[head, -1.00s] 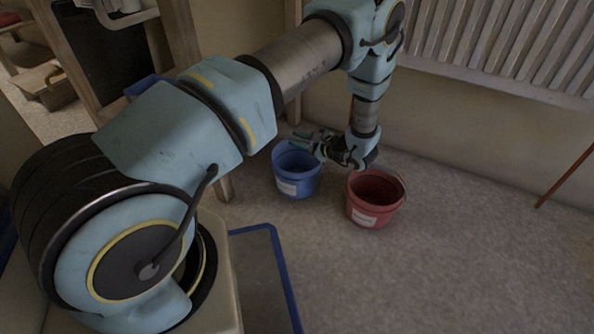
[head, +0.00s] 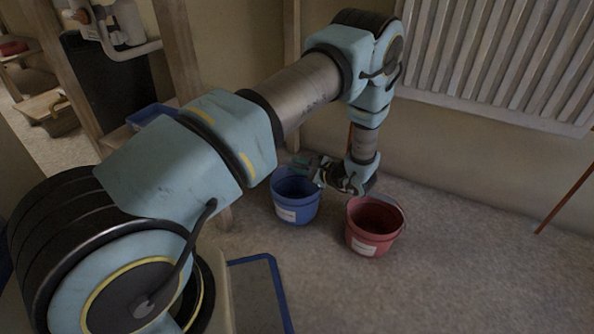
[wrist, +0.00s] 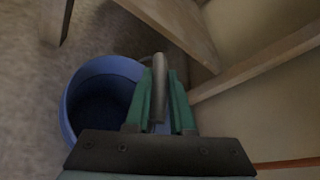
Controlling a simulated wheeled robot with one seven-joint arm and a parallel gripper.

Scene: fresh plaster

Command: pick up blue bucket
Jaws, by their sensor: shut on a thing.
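The blue bucket (head: 297,207) with a white label stands upright on the floor, left of a red bucket. In the wrist view the blue bucket (wrist: 75,115) is at the left, its inside dark and empty-looking. My gripper (head: 318,165) is over the bucket's back right rim. In the wrist view my gripper (wrist: 160,90) has its green fingers shut on the bucket's grey handle (wrist: 158,75). I cannot tell whether the bucket's base is clear of the floor.
The red bucket (head: 368,240) stands close on the right. A ribbed radiator (head: 500,60) hangs on the back wall. A wooden post (head: 291,80) stands behind the blue bucket. Open floor (head: 460,285) lies at the front right.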

